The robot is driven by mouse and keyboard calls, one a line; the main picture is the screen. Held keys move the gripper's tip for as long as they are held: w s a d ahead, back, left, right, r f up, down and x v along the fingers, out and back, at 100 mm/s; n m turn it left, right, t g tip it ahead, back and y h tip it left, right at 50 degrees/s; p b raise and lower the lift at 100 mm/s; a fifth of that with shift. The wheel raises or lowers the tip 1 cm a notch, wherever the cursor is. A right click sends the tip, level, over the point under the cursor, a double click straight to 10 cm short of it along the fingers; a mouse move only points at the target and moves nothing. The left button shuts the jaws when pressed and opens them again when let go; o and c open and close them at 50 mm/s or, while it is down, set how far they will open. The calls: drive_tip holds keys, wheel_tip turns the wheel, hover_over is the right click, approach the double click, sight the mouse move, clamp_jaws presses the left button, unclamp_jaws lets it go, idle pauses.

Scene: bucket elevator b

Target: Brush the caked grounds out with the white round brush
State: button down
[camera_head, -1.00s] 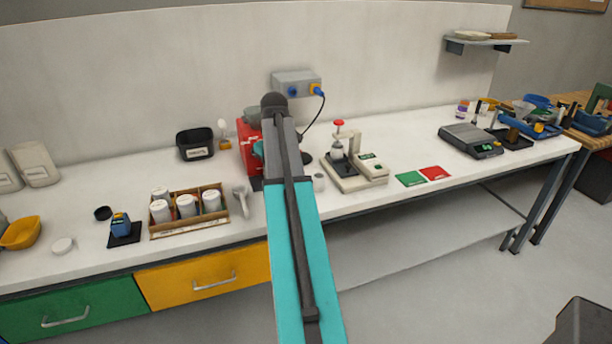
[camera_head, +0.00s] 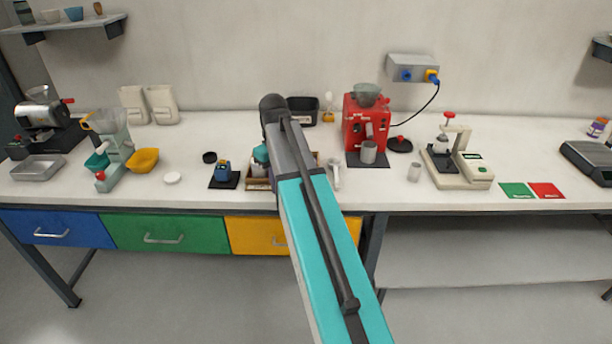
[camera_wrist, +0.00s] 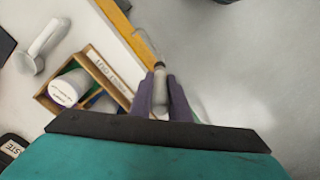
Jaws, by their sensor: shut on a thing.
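In the wrist view my gripper (camera_wrist: 160,88) has purple fingers shut on a pale grey, rounded cylindrical thing (camera_wrist: 160,101). A small white-topped thing (camera_head: 328,99) with a yellow-orange base stands by the wall. The red grinder (camera_head: 358,122), with a grey hopper and a metal cup (camera_head: 368,152) at its front, stands to the right of my arm. No caked grounds can be made out. In the head view my arm hides the gripper.
A wooden box (camera_wrist: 97,78) with white-lidded jars and a white scoop-like thing (camera_wrist: 38,50) lie near my gripper. A white press-like device (camera_head: 455,165) stands right of the grinder. A black bin (camera_head: 302,108) is behind. The yellow drawer (camera_head: 250,236) is shut.

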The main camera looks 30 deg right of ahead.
drive_tip(key=a+f+n, duration=0.2)
drive_tip(key=a+n, duration=0.1)
drive_tip(key=a, duration=1.4)
drive_tip(key=shift+w+a+f, duration=0.2)
drive_tip(key=shift+w+a, duration=0.05)
drive_tip(key=shift+a, duration=0.05)
drive_tip(key=shift+a, duration=0.1)
